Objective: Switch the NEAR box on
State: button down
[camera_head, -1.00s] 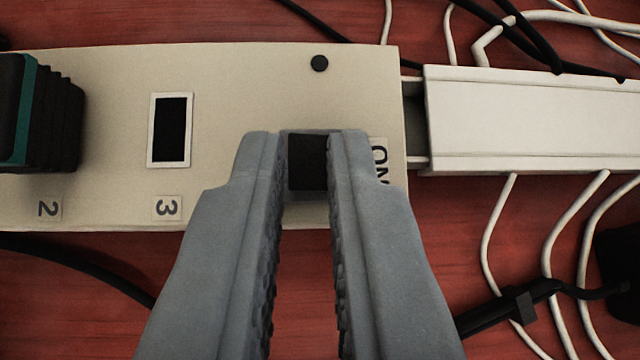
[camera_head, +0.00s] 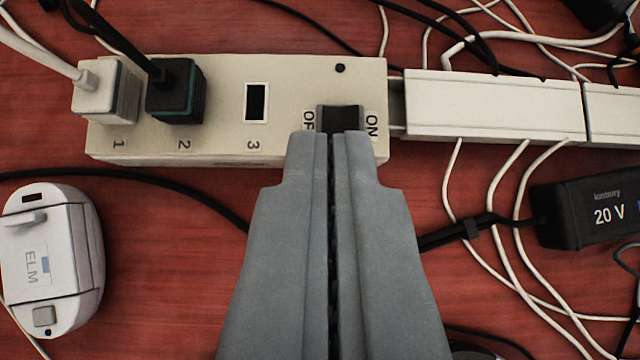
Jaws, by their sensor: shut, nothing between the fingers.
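A cream power box (camera_head: 215,75) lies at the upper left, with sockets marked 1, 2 and 3. Its black rocker switch (camera_head: 342,117) is at the right end, between an OFF label (camera_head: 309,119) and an ON label (camera_head: 371,125). A small round lamp (camera_head: 340,68) above the switch is dark. I cannot tell which way the rocker is tipped. My gripper (camera_head: 332,137) is shut and empty. Its tips appear just below the switch in the picture and cover the switch's lower edge; I cannot tell whether they touch.
A white plug (camera_head: 105,92) and a black-and-green plug (camera_head: 177,90) fill sockets 1 and 2. Socket 3 (camera_head: 256,102) is empty. A white cable channel (camera_head: 490,105) adjoins on the right. A white ELM adapter (camera_head: 45,265), a black 20 V brick (camera_head: 590,210) and loose cables lie around.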

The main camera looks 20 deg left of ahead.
jog(key=shift+v, duration=2.1)
jog(key=shift+w+r+n+t+h, duration=0.1)
jog(key=shift+n+t+h, duration=0.2)
jog(key=shift+h, duration=0.1)
jog(key=shift+w, duration=0.1)
send_over(352, 124)
jog(key=s, duration=0.2)
notch_tip(352, 124, down, 7)
jog(key=shift+f, duration=0.1)
jog(key=shift+w+d+f, duration=0.1)
jog(key=shift+w+f, duration=0.1)
jog(key=shift+f, duration=0.85)
jog(key=shift+w+d+f, duration=0.1)
jog(key=shift+d+f, duration=0.05)
jog(key=shift+f, duration=0.7)
